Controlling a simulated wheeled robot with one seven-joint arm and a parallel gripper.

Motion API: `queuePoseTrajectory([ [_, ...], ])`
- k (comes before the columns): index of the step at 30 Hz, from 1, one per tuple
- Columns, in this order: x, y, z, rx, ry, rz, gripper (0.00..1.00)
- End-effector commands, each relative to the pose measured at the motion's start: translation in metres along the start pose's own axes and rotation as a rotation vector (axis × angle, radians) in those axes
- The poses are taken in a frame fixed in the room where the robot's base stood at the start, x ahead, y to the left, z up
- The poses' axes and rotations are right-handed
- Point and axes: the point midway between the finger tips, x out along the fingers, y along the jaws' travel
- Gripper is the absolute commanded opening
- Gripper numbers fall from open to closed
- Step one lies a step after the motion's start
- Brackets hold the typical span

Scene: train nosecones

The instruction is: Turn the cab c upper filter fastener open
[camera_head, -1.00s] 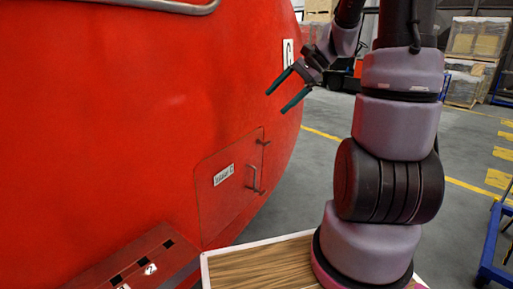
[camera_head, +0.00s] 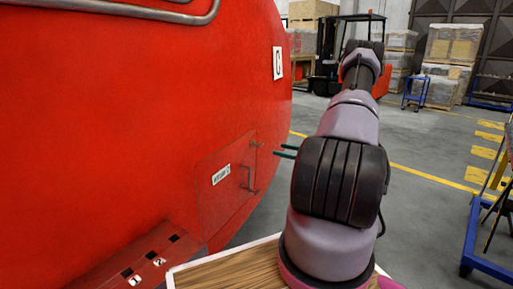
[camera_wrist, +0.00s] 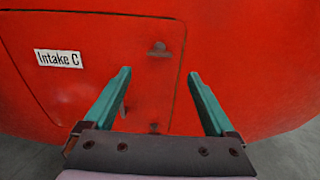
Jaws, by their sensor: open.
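The red nosecone marked C has a hatch panel (camera_head: 225,190) labelled Intake C. The upper fastener (camera_head: 257,144) is a small dark fitting at the panel's upper right edge. It also shows in the wrist view (camera_wrist: 158,50), ahead of and between my fingertips. The lower fastener (camera_head: 254,191) is below it and shows small in the wrist view (camera_wrist: 154,128). My gripper (camera_head: 279,150) is open and empty, its green fingertips just right of the upper fastener in the head view. In the wrist view, the open fingers (camera_wrist: 159,74) point toward the panel. No contact is visible.
A vertical handle (camera_head: 250,178) stands out from the panel near the fasteners. A red step (camera_head: 140,260) juts out below the panel. The Intake C label (camera_wrist: 58,58) is left of the fingers. Open floor lies to the right, with a blue cart (camera_head: 480,240).

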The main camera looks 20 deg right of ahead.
Motion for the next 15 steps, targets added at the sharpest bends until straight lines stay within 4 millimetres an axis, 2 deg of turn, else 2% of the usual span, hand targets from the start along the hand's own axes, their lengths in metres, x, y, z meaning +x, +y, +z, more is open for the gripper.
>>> queuePoseTrajectory([
  [5, 0.024, 0.001, 0.0, 0.0, -0.001, 0.005, 0.9],
  [15, 0.086, 0.002, 0.0, -0.001, 0.001, 0.005, 0.9],
])
